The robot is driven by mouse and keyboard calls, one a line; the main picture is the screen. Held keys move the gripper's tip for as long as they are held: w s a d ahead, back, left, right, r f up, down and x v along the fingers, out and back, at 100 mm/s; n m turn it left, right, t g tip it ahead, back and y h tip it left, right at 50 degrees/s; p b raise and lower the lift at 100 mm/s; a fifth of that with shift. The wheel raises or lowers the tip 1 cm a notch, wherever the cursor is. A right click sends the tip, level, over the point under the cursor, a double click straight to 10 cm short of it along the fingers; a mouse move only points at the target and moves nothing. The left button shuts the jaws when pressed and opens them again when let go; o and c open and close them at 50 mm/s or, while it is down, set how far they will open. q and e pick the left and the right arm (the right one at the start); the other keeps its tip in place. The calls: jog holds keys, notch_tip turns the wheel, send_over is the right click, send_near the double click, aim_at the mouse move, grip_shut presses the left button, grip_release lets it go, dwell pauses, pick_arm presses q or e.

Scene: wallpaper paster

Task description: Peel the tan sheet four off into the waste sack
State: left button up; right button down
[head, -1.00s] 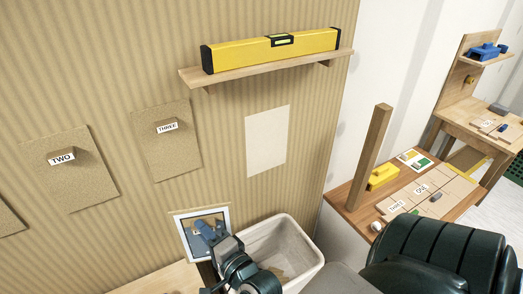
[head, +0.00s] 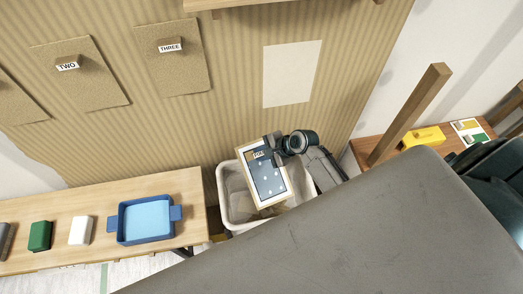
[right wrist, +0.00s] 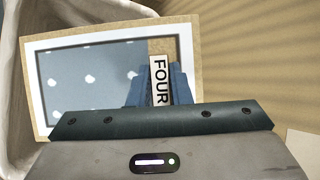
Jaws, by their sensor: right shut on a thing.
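Sheet four (head: 269,185) has a tan edge, a white border and a blue-grey middle with white dots. My right gripper (head: 261,153) is shut on its tab, labelled FOUR, and holds the sheet tilted over the mouth of the waste sack (head: 225,203), a whitish open bin. In the right wrist view the sheet (right wrist: 75,75) lies beyond the blue fingers (right wrist: 158,88), which grip the FOUR tab. The sack's pale wall (right wrist: 12,85) shows at the left. The sheet hides part of the sack's opening. My left gripper is not in view.
A pale blank rectangle (head: 291,74) is on the striped wall. Sheets TWO (head: 85,85) and THREE (head: 175,70) hang left of it. A wooden bench (head: 180,188) with a blue tray (head: 145,243) stands left of the sack. A wooden post (head: 410,112) rises at the right.

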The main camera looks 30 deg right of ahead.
aim_at(262, 167)
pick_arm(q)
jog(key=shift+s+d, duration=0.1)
